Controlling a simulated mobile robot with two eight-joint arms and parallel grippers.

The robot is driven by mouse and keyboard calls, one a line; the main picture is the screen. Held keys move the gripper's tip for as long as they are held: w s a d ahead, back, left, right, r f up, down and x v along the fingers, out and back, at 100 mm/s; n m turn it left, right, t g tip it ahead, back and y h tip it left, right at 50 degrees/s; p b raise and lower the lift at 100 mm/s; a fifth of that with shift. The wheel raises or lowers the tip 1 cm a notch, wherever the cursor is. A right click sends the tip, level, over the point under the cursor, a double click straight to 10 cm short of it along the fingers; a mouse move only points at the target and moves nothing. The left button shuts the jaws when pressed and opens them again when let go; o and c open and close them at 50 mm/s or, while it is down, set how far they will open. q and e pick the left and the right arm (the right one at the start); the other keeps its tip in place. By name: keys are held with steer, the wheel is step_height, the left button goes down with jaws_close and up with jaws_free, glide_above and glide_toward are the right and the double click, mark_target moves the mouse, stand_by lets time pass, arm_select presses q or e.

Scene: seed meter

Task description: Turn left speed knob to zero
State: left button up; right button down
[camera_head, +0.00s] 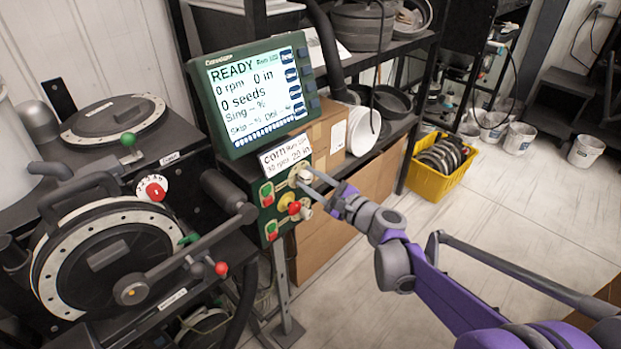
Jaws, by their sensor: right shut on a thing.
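The green control box (278,212) stands below the monitor. On its face are a pale upper knob (297,172), red and green buttons (267,194) and a yellow-ringed red knob (294,208). My right gripper (308,180) reaches in from the right, its fingers shut on the pale upper knob. The fingers partly hide the knob, so its pointer setting cannot be read. A label card (285,155) sits just above. The monitor (258,92) reads READY, 0 rpm and 0 seeds. My left gripper is not in view.
A seed meter with a round black disc (105,255) and a red-centred dial (153,188) stands at left. Cardboard boxes (345,205) stand behind the control box. A yellow crate (436,182) and white buckets (520,138) are on the floor. Floor at right is mostly clear.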

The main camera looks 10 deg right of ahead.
steer(key=n+p, duration=0.1)
steer(key=n, duration=0.5)
steer(key=n+p, duration=0.2)
steer(key=n, duration=0.3)
steer(key=shift+n, duration=0.3)
stand_by(0.4)
steer(key=shift+c, duration=2.4)
jaws_free()
steer(key=b+v, duration=0.1)
steer(key=v, duration=1)
